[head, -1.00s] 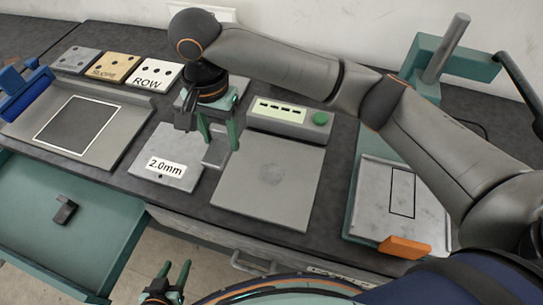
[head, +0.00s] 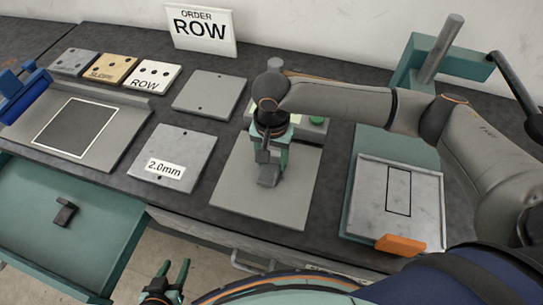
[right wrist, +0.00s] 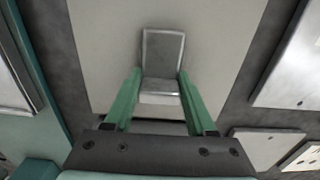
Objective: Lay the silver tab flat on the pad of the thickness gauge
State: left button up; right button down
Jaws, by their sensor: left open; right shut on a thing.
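The silver tab (head: 267,179) is a small grey metal piece, in my right gripper (head: 268,168) over the pad (head: 240,193) of the thickness gauge. In the right wrist view the tab (right wrist: 162,52) stands out between the two green fingers (right wrist: 160,85), over the pale pad (right wrist: 100,45). I cannot tell whether the tab touches the pad. The gauge's housing with its green button (head: 318,121) is mostly hidden behind my right arm. My left gripper (head: 172,276) is open and empty at the bottom, in front of the bench.
Left of the pad are a plate marked 2.0mm (head: 173,155) and a plain plate (head: 209,94). A framed tray (head: 398,200) with an orange block (head: 400,244) is on the right. An ORDER ROW sign (head: 200,30) stands behind. An open teal drawer (head: 65,245) is at lower left.

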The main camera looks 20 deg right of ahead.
aim_at(271, 164)
jog(key=shift+f, duration=0.15)
jog(key=shift+c, duration=1.1)
grip_release()
notch_tip(271, 164, up, 12)
